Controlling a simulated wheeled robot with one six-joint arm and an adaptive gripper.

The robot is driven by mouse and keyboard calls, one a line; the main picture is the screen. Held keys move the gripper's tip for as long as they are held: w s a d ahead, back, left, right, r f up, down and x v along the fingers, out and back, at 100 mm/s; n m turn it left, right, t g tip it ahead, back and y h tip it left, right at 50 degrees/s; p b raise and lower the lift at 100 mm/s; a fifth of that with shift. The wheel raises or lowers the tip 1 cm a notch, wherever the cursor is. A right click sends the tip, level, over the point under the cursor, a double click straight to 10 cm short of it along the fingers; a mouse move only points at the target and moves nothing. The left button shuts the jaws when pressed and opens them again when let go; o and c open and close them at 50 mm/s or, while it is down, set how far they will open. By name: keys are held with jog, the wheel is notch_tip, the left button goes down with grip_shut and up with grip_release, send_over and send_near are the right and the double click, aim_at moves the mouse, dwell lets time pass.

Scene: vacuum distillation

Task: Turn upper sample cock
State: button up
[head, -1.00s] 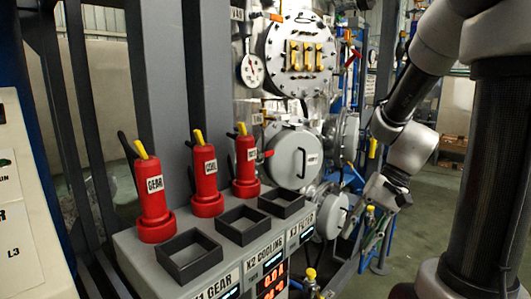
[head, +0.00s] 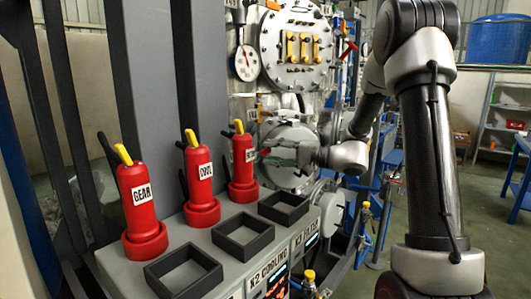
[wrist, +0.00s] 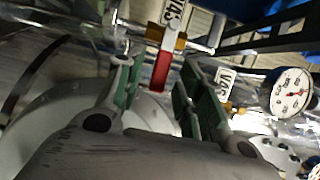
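A small cock with a red lever (wrist: 160,72) and a brass-coloured body (wrist: 166,38) sits near the middle of the wrist view, under a white tag that seems to read V03 (wrist: 173,14). My gripper (wrist: 153,76) is open, with green-padded fingers on either side of the lever. The lever shows between the fingertips, with visible gaps to both pads; whether it lies at their depth I cannot tell. In the head view my gripper (head: 272,153) is in front of the round lower hatch (head: 288,176) and hides the cock's lever.
A dial gauge (wrist: 291,92) and a second tag (wrist: 227,78) are right of the fingers. A pale rounded vessel (wrist: 60,125) is close on the left. Open floor (head: 490,235) is at right.

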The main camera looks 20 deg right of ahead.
jog(key=shift+x, duration=1.15)
jog(key=shift+c, duration=0.5)
grip_shut()
